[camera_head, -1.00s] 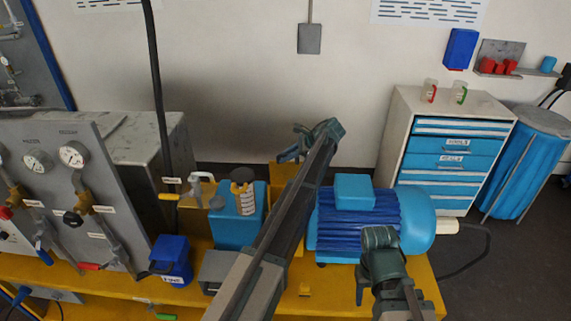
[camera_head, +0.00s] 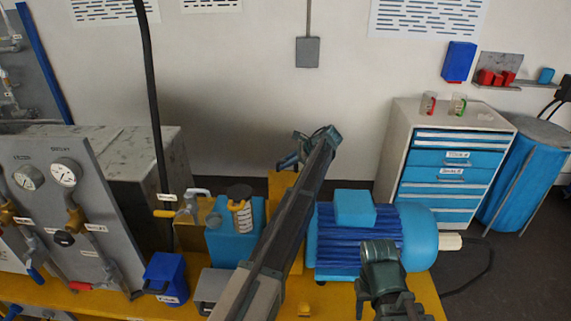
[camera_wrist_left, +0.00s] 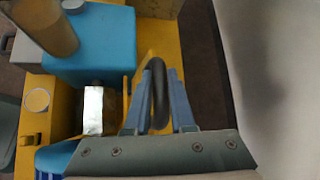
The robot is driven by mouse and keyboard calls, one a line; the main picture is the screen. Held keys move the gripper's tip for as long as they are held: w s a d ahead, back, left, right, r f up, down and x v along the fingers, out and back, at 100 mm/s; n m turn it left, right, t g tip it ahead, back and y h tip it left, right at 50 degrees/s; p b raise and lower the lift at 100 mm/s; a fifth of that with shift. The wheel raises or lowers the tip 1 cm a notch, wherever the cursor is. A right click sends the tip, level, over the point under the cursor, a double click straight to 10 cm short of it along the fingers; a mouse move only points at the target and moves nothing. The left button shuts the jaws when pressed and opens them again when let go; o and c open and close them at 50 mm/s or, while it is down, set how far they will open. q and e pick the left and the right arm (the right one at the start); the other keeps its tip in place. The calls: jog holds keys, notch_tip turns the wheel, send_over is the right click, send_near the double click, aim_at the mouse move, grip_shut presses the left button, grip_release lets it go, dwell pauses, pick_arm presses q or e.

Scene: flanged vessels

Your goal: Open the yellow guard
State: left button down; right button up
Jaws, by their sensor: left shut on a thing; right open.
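The yellow guard (camera_head: 283,184) stands between the blue pump block and the blue motor, partly hidden behind my left arm in the head view. In the left wrist view its yellow plate (camera_wrist_left: 152,42) appears raised beside a bare silver coupling (camera_wrist_left: 93,110). My left gripper (camera_head: 287,161) is at the guard's far side. In the wrist view its blue-grey fingers (camera_wrist_left: 159,75) are shut on the guard's black curved handle (camera_wrist_left: 160,98). How far the guard is swung is hard to tell. My right gripper (camera_head: 361,306) is open and empty, in front of the blue motor (camera_head: 355,235).
A blue block (camera_head: 236,236) with an amber-striped jar (camera_head: 241,211) stands left of the guard. A blue bin (camera_head: 166,277) and a gauge panel (camera_head: 75,210) are further left. A drawer cabinet (camera_head: 448,160) stands behind the motor at right.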

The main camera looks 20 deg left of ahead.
pick_arm(q)
jog(key=c, duration=0.8)
grip_release()
jog(key=shift+o, duration=0.2)
jog(key=p+v, duration=0.9)
jog(key=v, duration=0.4)
jog(key=shift+d+r, duration=0.25)
jog(key=shift+d, duration=0.05)
jog(key=s+d+f+n+h+b, duration=0.2)
jog(key=s+d+f+n+b, duration=0.1)
jog(key=s, duration=1.1)
jog(key=s+d+f+n+h+b, duration=0.3)
jog(key=s+d+f, duration=0.4)
jog(key=s, duration=0.8)
jog(key=s+d+f+n+h+b, duration=0.3)
jog(key=s+f, duration=0.6)
jog(key=s, duration=0.6)
jog(key=d+b, duration=0.2)
jog(key=shift+s+d+g+b, duration=0.2)
jog(key=shift+d+g+b, duration=0.1)
jog(key=shift+b, duration=0.05)
